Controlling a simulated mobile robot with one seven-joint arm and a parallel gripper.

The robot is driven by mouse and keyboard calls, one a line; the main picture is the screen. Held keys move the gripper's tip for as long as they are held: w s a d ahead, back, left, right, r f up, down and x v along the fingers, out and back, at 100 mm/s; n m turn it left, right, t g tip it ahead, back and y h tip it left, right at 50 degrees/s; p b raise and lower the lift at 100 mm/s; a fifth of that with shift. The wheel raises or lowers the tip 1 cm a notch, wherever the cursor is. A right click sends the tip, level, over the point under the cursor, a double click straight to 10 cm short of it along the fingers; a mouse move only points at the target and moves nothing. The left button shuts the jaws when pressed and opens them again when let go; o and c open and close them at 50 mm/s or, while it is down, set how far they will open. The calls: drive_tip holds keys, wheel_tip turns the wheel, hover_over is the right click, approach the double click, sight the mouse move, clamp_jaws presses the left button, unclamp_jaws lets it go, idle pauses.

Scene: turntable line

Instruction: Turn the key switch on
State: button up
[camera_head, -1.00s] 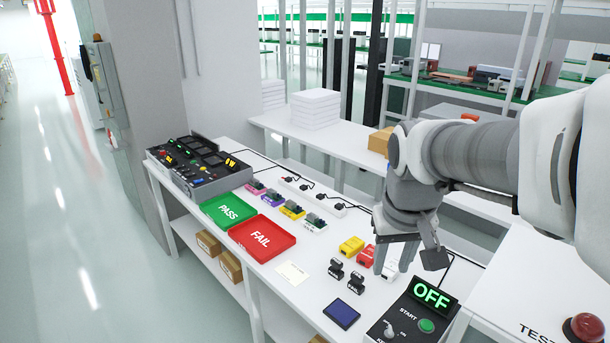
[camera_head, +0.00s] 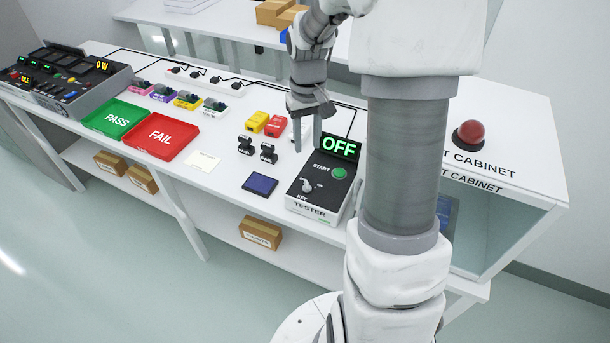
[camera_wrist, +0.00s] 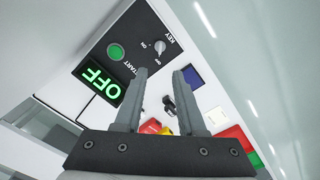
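The tester box (camera_head: 318,193) is black on top with a white front. It stands at the right end of the white table, and its display (camera_head: 340,148) reads OFF in green. The key switch (camera_head: 307,185) is a small light knob on its top, marked KEY; it also shows in the wrist view (camera_wrist: 160,46), beside OFF and ON marks. The green START button (camera_head: 339,173) lies behind it. My gripper (camera_head: 307,139) is above the table just behind and left of the tester. In the wrist view its two fingers (camera_wrist: 157,80) are apart with nothing between them.
A blue pad (camera_head: 260,184), black stamps (camera_head: 257,150), and yellow and red blocks (camera_head: 266,123) lie left of the tester. FAIL (camera_head: 160,136) and PASS (camera_head: 115,119) trays are farther left. The test cabinet (camera_head: 505,130) with a red button (camera_head: 469,134) stands right.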

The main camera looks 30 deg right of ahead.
sight(307, 181)
wheel_tip(307, 181, down, 13)
drive_tip(key=shift+b, duration=0.4)
clamp_jaws()
